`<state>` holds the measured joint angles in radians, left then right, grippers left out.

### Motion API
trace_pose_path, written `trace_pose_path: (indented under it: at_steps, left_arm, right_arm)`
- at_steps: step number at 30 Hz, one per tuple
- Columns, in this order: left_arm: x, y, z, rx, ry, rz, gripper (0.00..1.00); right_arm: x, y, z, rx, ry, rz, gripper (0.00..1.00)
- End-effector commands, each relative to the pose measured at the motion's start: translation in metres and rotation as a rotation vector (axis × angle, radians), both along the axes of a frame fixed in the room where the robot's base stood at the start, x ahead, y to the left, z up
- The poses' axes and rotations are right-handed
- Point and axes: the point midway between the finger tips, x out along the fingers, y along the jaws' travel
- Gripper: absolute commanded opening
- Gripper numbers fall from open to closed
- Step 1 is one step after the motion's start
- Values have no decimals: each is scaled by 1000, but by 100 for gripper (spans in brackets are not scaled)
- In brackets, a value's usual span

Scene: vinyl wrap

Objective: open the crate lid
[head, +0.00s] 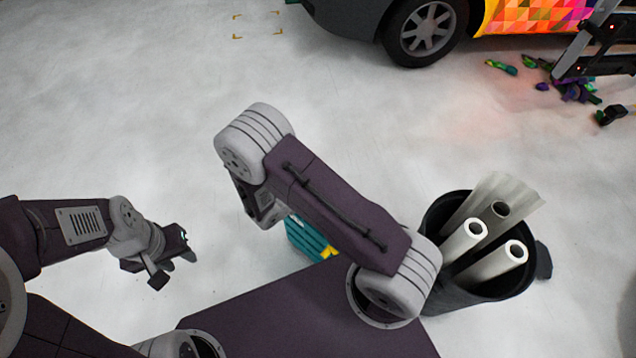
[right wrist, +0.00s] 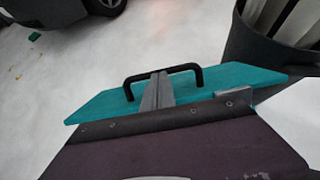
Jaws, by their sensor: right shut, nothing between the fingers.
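The teal crate lid (right wrist: 225,82) spans the middle of the right wrist view, with a black bar handle (right wrist: 190,68) on top. My right gripper (right wrist: 158,78) is shut and empty; its grey fingers overlap the handle in this view, and I cannot tell if they touch it. In the head view only part of the teal crate (head: 306,240) shows, with a yellow patch, and my right arm hides the rest along with the right gripper. My left gripper (head: 174,262) is at the left, away from the crate, with its fingers apart and empty.
A dark bin (head: 462,282) holding several pale rolls (head: 463,242) stands right of the crate. A car (head: 420,28) stands at the back, with colourful scraps (head: 575,90) on the floor at the right. The pale floor left of the crate is clear.

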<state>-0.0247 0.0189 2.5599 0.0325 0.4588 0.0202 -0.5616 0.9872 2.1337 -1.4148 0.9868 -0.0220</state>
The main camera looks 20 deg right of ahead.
Motion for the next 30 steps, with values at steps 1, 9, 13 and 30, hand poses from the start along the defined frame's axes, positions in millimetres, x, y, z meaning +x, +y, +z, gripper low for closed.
trace_pose_path:
  at_steps: [1,9,13,30]
  left_arm:
    - [0,0,19,0,0,0,36]
    - [0,0,58,0,0,0,36]
    - [0,0,73,0,0,0,36]
    - [0,0,103,0,0,0,36]
  right_arm:
    - [2,-8,15,40,18,-8,0]
    - [16,-40,30,271,119,-8,0]
    - [23,-54,33,371,165,-6,0]
    - [41,-90,30,530,242,1,0]
